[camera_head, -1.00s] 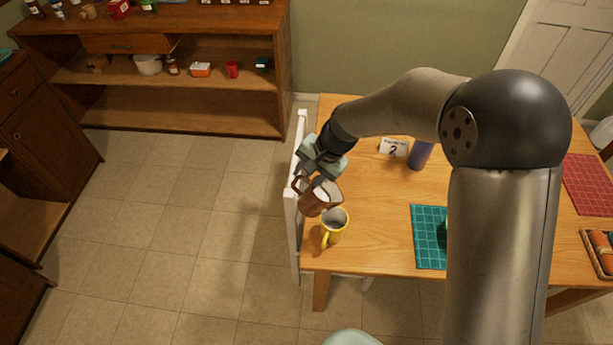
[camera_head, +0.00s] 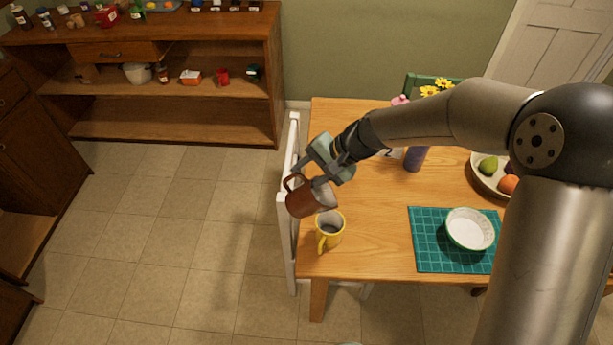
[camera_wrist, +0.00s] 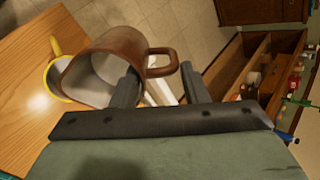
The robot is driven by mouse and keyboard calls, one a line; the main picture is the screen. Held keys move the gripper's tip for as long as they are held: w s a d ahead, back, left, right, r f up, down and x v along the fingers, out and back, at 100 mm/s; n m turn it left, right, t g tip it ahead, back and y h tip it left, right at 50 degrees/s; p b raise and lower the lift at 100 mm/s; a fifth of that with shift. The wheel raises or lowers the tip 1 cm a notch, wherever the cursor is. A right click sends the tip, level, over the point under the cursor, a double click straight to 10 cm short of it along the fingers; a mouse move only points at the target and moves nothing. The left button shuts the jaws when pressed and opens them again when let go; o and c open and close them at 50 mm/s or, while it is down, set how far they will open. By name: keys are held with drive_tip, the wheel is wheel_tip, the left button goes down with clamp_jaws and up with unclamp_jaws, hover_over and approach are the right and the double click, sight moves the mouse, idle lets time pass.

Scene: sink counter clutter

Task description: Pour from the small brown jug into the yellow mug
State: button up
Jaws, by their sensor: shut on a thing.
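The small brown jug (camera_head: 303,199) is held tilted in the air, its opening turned toward the lower right in the head view. My gripper (camera_head: 318,180) is shut on the jug at its rim and wall. The yellow mug (camera_head: 329,229) stands upright on the wooden table just below and right of the jug. In the wrist view the jug (camera_wrist: 115,52) lies between my gripper's fingers (camera_wrist: 160,85), with its pale inside showing and its mouth close to the mug (camera_wrist: 53,80). I cannot tell whether any liquid is flowing.
A white chair (camera_head: 289,235) stands against the table's left edge, beneath the jug. A green mat (camera_head: 430,255) with a white bowl (camera_head: 470,229) lies to the right. A purple cylinder (camera_head: 415,158) and a fruit bowl (camera_head: 483,181) are farther back. Table space (camera_head: 375,220) between mug and mat is bare.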

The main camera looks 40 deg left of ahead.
drive_tip(key=shift+w+d+f+y+b, duration=0.15)
drive_tip(key=shift+d+y+b, duration=0.25)
drive_tip(key=shift+b, duration=0.65)
drive_tip(key=shift+w+d+g+y+b, duration=0.15)
drive_tip(key=shift+g+y+b, duration=0.25)
drive_tip(key=shift+b, duration=0.2)
drive_tip(key=shift+w+d+f+g+y+b, duration=0.15)
drive_tip(key=shift+d+g+y+b, duration=0.25)
drive_tip(key=shift+b, duration=0.45)
drive_tip(key=shift+w+d+f+g+y+b, duration=0.1)
drive_tip(key=shift+w+d+y+b, duration=0.1)
drive_tip(key=shift+y+b, duration=0.5)
drive_tip(key=shift+r, duration=0.15)
